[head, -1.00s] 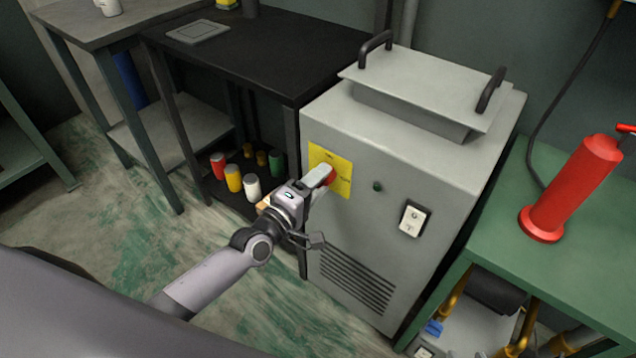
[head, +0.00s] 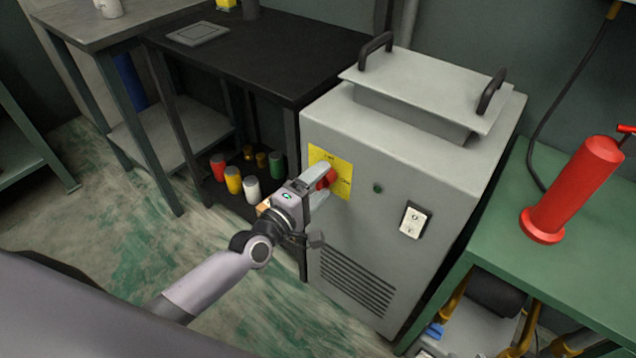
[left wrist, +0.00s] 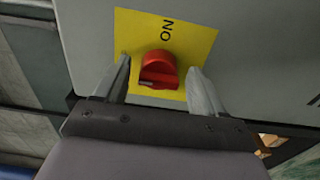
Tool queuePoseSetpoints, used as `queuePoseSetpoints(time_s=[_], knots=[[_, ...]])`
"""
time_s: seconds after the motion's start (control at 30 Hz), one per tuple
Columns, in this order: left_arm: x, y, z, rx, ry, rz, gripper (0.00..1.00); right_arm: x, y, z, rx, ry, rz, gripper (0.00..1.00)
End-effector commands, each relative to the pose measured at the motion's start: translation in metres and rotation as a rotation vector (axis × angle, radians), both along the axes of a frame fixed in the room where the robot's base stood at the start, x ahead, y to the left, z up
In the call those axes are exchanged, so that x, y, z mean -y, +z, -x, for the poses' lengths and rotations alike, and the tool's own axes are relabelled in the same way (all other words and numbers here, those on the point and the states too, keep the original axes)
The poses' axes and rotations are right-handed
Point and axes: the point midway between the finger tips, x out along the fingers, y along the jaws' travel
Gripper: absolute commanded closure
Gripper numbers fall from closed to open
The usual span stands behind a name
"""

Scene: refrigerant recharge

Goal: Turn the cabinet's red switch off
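The grey cabinet (head: 390,180) stands in the middle of the head view. Its red switch (head: 327,178) sits on a yellow plate (head: 342,168) at the upper left of the front face. In the left wrist view the red switch (left wrist: 158,70) is a round knob with a raised grip, below the word ON on the yellow plate (left wrist: 200,35). My left gripper (head: 324,184) is open at the switch. Its fingers (left wrist: 160,84) stand on either side of the knob, with gaps visible in the wrist view. My right gripper is not in view.
A green bench (head: 590,235) with a red cylinder (head: 575,190) stands right of the cabinet. A black table (head: 270,55) stands to the left, with several cans on its lower shelf. The cabinet's front also has a socket (head: 414,221) and a vent (head: 355,283).

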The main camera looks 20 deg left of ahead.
Motion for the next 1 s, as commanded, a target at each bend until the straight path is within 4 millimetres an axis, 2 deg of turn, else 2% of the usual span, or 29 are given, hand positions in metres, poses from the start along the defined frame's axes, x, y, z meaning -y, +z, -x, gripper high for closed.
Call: queuePoseSetpoints(time_s=[0.27,0.7,1.0], knots=[[-0.001,0.001,0.003,0.002,0.000,-0.002,0.30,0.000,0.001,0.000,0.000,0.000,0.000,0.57],[-0.021,0.000,0.056,-0.002,0.000,-0.002,0.30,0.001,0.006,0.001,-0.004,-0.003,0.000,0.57],[-0.025,0.000,0.068,0.001,0.000,0.000,0.30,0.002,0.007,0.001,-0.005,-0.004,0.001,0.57]])
